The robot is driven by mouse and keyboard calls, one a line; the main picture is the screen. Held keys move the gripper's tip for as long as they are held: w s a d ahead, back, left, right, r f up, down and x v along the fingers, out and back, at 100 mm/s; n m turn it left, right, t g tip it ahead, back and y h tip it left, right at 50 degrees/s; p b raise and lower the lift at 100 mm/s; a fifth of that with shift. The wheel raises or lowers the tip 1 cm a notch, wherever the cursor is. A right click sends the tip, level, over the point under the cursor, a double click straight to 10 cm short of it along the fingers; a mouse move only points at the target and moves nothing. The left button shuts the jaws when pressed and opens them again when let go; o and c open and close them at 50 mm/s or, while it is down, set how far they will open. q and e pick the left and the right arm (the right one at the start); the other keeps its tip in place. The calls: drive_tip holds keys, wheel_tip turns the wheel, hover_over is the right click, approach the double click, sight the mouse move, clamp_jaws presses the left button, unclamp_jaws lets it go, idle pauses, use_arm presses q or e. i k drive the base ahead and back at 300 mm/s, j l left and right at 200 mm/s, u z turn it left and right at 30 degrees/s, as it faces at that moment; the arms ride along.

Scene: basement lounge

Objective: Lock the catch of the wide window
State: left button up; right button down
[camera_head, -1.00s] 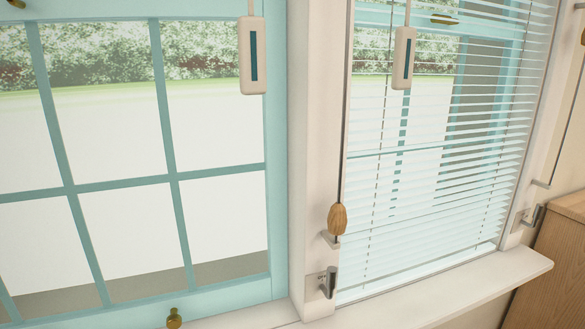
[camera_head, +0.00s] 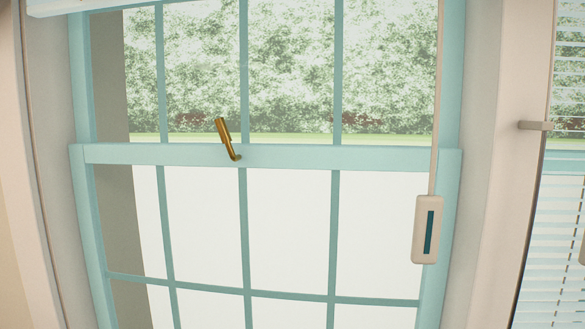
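The wide window (camera_head: 360,159) has a pale blue frame and fills most of the head view. Its brass catch (camera_head: 228,140) stands on the middle rail, left of centre. The catch's lever points up and slightly left from its base on the rail. Neither of my grippers shows in the view.
A white pendant with a dark blue strip (camera_head: 427,230) hangs on a cord in front of the window's right side. Raised white blinds (camera_head: 90,6) show at the top left. A narrower window with lowered blinds (camera_head: 560,240) is at the right edge, past a white post with a small peg (camera_head: 536,126).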

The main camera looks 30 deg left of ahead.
sight(221, 124)
drive_tip(key=j+u, duration=0.1)
drive_tip(key=u, duration=1)
drive_tip(key=i+j+z, duration=0.1)
drive_tip(key=j+z, duration=0.45)
drive_tip(key=j, duration=0.25)
drive_tip(key=i, duration=0.05)
